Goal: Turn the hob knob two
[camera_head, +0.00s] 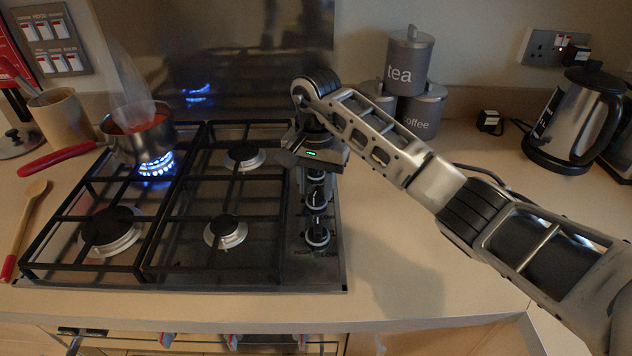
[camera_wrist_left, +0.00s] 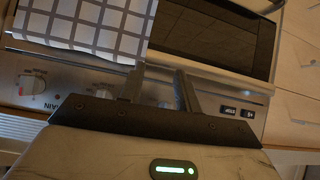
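The hob (camera_head: 190,277) has a column of dark knobs along its right side. The front knob (camera_head: 317,234) and the knob behind it (camera_head: 316,198) show clearly; another shows partly just under my right gripper. My right gripper (camera_head: 314,168) points down over the rear part of this column. Its body hides the knobs there and its own fingertips, so I cannot tell whether it touches a knob. My left gripper (camera_wrist_left: 160,88) shows in the left wrist view, its two fingers apart with nothing held between them, in front of the oven panel.
A red-handled pan (camera_head: 142,140) steams over a lit blue flame (camera_head: 155,165) at the rear left. Canisters (camera_head: 410,62) and a kettle (camera_head: 578,120) stand right of the hob. A checked towel (camera_wrist_left: 85,25) hangs near my left gripper.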

